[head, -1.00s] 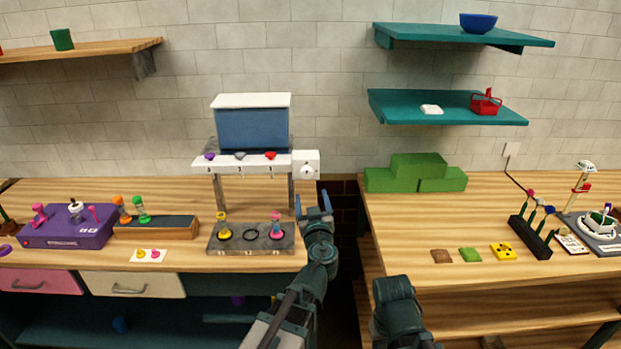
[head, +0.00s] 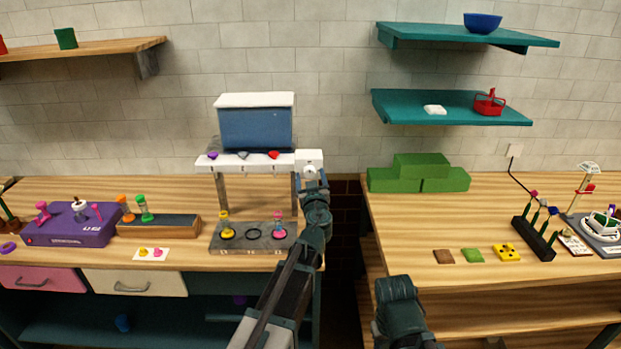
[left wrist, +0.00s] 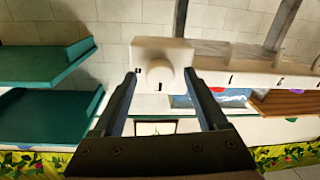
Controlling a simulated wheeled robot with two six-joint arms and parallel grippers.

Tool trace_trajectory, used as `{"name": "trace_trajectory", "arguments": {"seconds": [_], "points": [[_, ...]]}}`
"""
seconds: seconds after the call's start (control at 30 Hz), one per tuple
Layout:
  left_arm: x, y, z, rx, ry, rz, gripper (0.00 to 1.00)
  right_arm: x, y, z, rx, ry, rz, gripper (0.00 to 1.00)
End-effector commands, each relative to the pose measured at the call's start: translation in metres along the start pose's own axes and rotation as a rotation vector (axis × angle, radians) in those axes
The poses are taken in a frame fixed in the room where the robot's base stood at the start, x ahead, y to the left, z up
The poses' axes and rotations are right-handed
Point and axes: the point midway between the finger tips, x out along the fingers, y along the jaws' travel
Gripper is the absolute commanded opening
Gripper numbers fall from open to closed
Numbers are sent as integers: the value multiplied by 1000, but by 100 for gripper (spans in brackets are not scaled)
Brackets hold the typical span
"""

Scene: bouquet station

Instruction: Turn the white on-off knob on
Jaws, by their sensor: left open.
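The white on-off knob (left wrist: 159,75) is round, with a short dark pointer mark at its lower edge in the left wrist view. It sits on a white square panel (left wrist: 142,46) with a small dark mark beside the knob. In the head view the panel (head: 309,156) is at the right end of the white dispenser rail, and my arm partly hides the knob. My left gripper (left wrist: 160,72) is open, with one finger on each side of the knob; I cannot tell whether they touch it. It also shows in the head view (head: 312,180). My right gripper's fingers are not visible.
The dispenser's blue tank (head: 255,129) stands above the rail. Below is a grey slab (head: 270,243) with yellow and pink pieces. A teal shelf (head: 450,108) hangs at upper right.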

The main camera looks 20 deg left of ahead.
Motion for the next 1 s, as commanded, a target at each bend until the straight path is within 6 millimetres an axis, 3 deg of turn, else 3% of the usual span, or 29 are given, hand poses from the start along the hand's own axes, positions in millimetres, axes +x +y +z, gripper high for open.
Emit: {"name": "trace_trajectory", "arguments": {"seconds": [0.07,0.47,0.77,1.0], "points": [[0,0,0,0,0,0,72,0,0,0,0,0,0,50],[0,0,0,0,0,-1,0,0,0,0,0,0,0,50],[0,0,0,27,2,-1,0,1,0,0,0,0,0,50],[0,-1,1,161,12,1,0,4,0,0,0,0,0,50]]}}
